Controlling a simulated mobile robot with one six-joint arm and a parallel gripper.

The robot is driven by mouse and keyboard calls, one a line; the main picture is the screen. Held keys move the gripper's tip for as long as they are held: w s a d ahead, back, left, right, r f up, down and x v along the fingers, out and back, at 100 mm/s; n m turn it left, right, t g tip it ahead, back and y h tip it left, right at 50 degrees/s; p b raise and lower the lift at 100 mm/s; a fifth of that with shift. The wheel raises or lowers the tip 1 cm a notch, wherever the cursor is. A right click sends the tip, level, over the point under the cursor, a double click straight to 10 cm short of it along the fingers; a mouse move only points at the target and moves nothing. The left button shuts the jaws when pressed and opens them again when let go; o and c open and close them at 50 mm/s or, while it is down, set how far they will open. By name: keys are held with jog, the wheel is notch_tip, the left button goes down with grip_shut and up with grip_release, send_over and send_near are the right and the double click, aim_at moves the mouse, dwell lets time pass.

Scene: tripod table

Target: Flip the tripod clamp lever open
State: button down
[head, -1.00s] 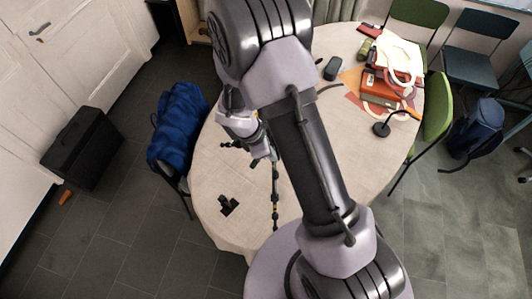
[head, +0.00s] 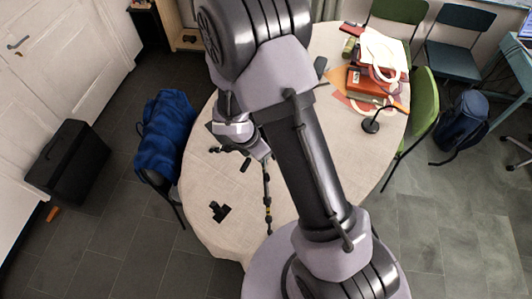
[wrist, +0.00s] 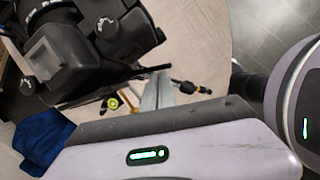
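The tripod shows in the head view as thin dark legs on the table, one leg (head: 267,200) running toward the front edge. The rest of it is mostly hidden by my arm. In the wrist view a black camera (wrist: 75,50) with dials and a screen fills the upper left, with a yellow-ringed tripod part (wrist: 113,102) and a leg with a yellow band (wrist: 188,87) below it. My gripper (wrist: 158,92) shows its grey fingertips close to these parts; their gap is unclear. The clamp lever cannot be made out for certain.
The round table (head: 215,245) has a pale cloth. A small black object (head: 220,211) lies at its front left. Books and a bag (head: 375,70) lie at the far right, beside a dark lamp-like stand (head: 371,126). A blue jacket (head: 165,135) hangs on the left chair.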

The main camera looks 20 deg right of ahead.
jog(key=shift+r, duration=0.1)
jog(key=p+v, duration=0.8)
jog(key=v, duration=0.1)
jog(key=shift+a+r, duration=0.15)
jog(key=shift+r, duration=0.25)
jog(key=shift+w, duration=0.1)
